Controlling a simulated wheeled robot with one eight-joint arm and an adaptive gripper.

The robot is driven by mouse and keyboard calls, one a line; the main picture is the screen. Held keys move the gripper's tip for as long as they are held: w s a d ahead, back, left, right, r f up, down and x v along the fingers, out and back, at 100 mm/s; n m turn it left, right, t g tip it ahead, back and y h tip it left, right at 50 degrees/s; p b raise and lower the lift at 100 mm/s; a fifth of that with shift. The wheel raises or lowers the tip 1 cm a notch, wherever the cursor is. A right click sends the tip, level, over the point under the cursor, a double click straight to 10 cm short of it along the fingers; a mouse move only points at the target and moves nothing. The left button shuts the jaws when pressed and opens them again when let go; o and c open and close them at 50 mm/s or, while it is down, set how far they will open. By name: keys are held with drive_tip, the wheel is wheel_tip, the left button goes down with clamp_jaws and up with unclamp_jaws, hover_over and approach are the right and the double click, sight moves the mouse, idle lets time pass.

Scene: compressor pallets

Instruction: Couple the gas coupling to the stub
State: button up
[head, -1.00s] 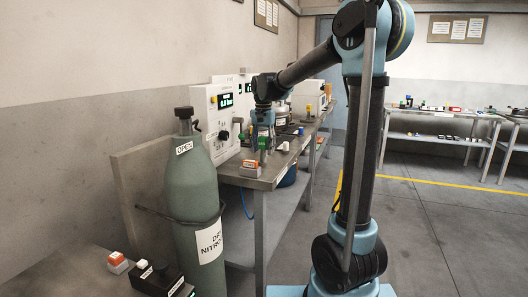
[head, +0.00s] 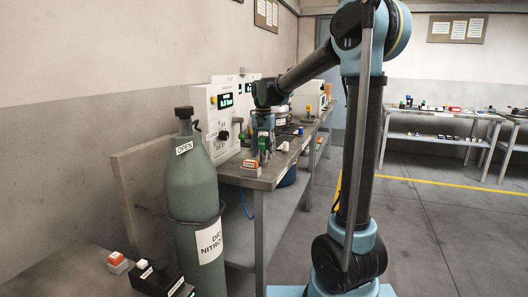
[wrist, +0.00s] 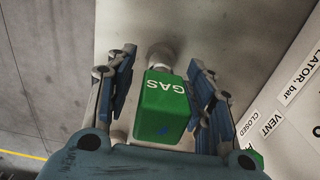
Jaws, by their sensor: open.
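The gas coupling (wrist: 165,108) is a green block marked GAS, seen in the wrist view between the fingers of my gripper (wrist: 162,60). My gripper is open, with one finger on each side of the block and a narrow gap visible on both sides. A short grey round part (wrist: 160,56) shows just past the block's far end; I cannot tell whether it is the stub or part of the coupling. In the head view my gripper (head: 262,150) is low over the near end of the bench, and the coupling is mostly hidden by it.
A white control panel (head: 217,118) with a green display stands beside the gripper, its labels at right in the wrist view. An orange-and-grey button box (head: 251,165) sits at the bench's near edge. A green nitrogen cylinder (head: 190,180) stands in front. Floor to the right is clear.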

sight(263, 137)
idle(0.3)
clamp_jaws()
drive_tip(key=shift+r, duration=2.85)
drive_tip(key=shift+r, duration=0.15)
